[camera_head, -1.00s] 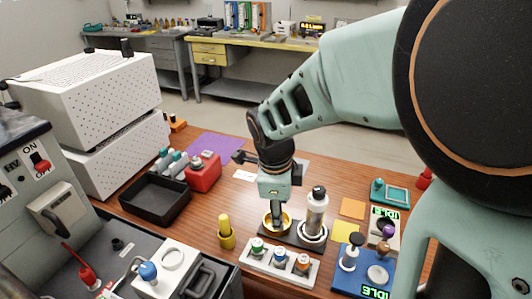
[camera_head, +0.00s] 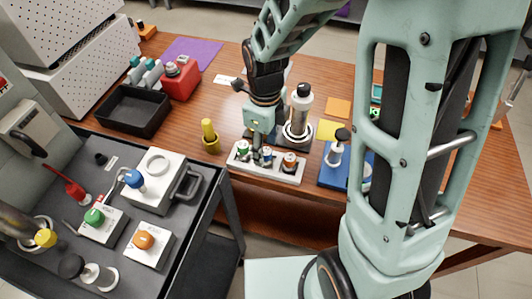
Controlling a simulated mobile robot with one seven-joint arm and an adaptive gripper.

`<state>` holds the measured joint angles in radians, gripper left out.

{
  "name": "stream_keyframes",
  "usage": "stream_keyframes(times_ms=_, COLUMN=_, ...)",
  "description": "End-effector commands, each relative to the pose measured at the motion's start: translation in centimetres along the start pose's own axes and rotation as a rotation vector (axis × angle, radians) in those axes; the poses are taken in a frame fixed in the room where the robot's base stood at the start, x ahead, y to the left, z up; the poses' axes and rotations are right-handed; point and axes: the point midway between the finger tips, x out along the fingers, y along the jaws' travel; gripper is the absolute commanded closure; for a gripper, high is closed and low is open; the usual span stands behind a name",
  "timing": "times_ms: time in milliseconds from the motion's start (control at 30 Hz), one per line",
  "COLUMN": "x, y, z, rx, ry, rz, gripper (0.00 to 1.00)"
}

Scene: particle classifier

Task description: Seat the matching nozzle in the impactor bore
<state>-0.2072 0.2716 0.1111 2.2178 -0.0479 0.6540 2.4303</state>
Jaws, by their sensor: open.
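A white rack (camera_head: 250,171) at the front of the wooden table holds small nozzle-like pieces: a green-banded one (camera_head: 242,148), a blue-banded one (camera_head: 267,155) and an orange-banded one (camera_head: 289,161). My gripper (camera_head: 260,141) points down just behind the rack's left half, close to the green and blue pieces. It is open; its fingertips are small and partly hidden, and I cannot tell whether they touch anything. A silver cylinder with a black cap (camera_head: 299,112) stands upright right of my gripper on a dark base. I cannot make out the impactor bore.
A yellow knobbed piece (camera_head: 209,136) stands left of the rack. A black tray (camera_head: 133,125) and red box (camera_head: 181,80) are further left. A blue board (camera_head: 336,177) is at right. The dark cart (camera_head: 198,222) in front carries white blocks with blue, green and orange knobs.

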Motion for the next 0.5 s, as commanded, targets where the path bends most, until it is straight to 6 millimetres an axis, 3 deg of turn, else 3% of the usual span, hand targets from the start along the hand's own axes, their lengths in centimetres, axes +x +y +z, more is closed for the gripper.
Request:
stream_keyframes(times_ms=200, x=3.3, y=-0.1, z=-0.3, rx=0.000, ry=0.002, rz=0.002, gripper=0.54)
stream_keyframes(times_ms=500, x=3.7, y=-0.2, z=-0.3, rx=-0.001, ry=0.000, rz=0.000, gripper=0.54)
